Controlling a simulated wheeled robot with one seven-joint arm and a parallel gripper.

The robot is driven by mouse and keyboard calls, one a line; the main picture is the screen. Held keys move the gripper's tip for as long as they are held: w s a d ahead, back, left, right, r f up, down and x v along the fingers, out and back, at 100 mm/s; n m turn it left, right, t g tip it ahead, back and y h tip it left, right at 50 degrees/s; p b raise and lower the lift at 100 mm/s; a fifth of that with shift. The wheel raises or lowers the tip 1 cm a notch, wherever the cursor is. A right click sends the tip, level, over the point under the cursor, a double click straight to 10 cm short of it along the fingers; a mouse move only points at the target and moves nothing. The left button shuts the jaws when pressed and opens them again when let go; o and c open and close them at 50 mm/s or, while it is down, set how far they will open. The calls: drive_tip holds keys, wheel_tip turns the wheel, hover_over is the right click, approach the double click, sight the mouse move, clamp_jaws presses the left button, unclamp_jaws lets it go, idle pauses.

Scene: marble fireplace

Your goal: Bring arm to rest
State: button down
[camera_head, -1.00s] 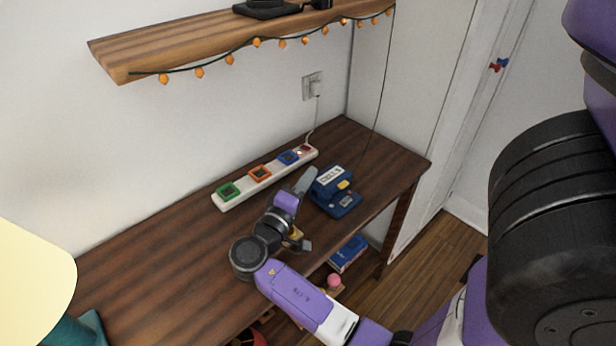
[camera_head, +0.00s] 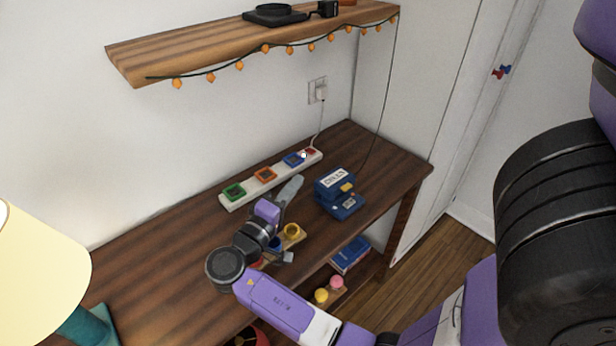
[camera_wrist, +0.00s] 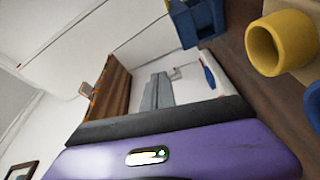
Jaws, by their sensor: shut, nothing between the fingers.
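My arm reaches over the brown wooden table (camera_head: 150,275), and its purple and black wrist shows in the head view. My gripper (camera_head: 294,183) is shut and empty. Its grey fingers point toward the white power strip and appear above the tabletop; the exact height is hard to tell. In the wrist view the closed fingers (camera_wrist: 158,92) show past the purple gripper body, with nothing between them.
A white power strip (camera_head: 248,185) with coloured sockets lies along the wall. A blue labelled device (camera_head: 337,195) sits right of my gripper. A yellow ring-shaped piece (camera_head: 292,230) is close to my wrist. A lamp (camera_head: 40,265) stands at left; a wooden shelf (camera_head: 200,45) hangs above.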

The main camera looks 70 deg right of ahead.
drive_tip(key=w+a, duration=0.1)
drive_tip(key=a+f, duration=0.1)
drive_tip(key=a, duration=0.1)
drive_tip(key=shift+w, duration=0.4)
